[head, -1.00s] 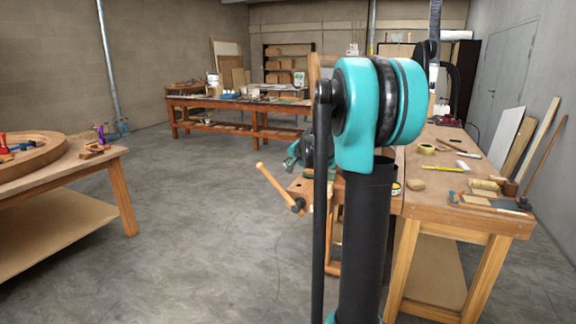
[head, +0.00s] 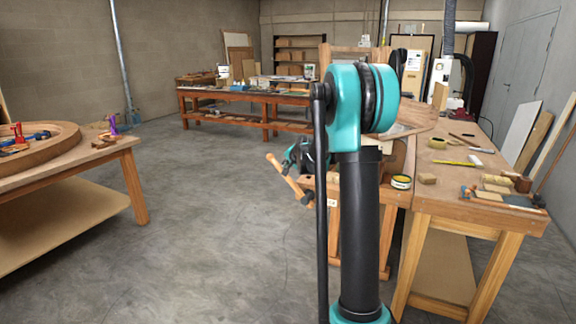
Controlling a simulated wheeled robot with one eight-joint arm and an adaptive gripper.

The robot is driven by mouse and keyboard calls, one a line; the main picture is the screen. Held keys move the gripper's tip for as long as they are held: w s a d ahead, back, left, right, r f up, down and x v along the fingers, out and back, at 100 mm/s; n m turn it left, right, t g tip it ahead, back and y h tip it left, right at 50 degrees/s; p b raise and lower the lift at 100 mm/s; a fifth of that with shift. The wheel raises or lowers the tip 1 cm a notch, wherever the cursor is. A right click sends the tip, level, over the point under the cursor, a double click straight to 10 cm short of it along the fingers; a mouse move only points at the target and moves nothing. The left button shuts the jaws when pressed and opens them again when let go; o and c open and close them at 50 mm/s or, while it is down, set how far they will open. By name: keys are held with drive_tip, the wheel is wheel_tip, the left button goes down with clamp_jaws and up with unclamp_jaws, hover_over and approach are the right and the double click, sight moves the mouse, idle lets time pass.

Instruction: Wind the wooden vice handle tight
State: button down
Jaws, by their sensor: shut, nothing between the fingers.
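The wooden vice handle (head: 281,172) is a light round bar. It slants from upper left to lower right at the left end of the right-hand workbench. Its lower end meets the dark metal screw end (head: 307,199) of the vice. My gripper (head: 291,159), teal and black, is just above and right of the handle's upper part and looks close to it. It is shut and empty. I cannot tell whether it touches the handle. My arm hides most of the vice and part of the gripper.
A table (head: 118,160) with a curved wooden piece (head: 40,146) stands at left. The grey floor between is clear. Another bench (head: 235,93) stands behind.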

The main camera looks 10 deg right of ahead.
sight(280, 168)
drive_tip(key=w+a+f, duration=0.2)
drive_tip(key=a+f, duration=0.1)
drive_tip(key=shift+w, duration=0.1)
drive_tip(key=shift+r, duration=0.1)
idle(0.4)
drive_tip(key=shift+d+r, duration=0.15)
drive_tip(key=shift+r, duration=0.15)
drive_tip(key=r, duration=0.1)
drive_tip(key=s+d+r, duration=0.1)
drive_tip(key=d+r, duration=0.1)
drive_tip(key=shift+s+r, duration=0.2)
drive_tip(key=shift+r, duration=0.1)
drive_tip(key=w+a+r+v, duration=0.1)
drive_tip(key=v, duration=0.7)
drive_tip(key=s+f+n+g, duration=0.2)
drive_tip(key=s+f, duration=0.5)
drive_tip(key=s, duration=0.8)
drive_tip(key=s+f+n+g+h, duration=0.1)
drive_tip(key=s+f+n, duration=0.3)
drive_tip(key=s+f, duration=0.4)
drive_tip(key=s+f+n+g+h, duration=0.1)
drive_tip(key=s+f+n+g, duration=0.2)
drive_tip(key=s, duration=1.8)
wheel_tip(280, 168, down, 4)
drive_tip(key=shift+s+d+f+n, duration=0.2)
drive_tip(key=shift+s+d+n, duration=0.1)
drive_tip(key=shift+n, duration=0.2)
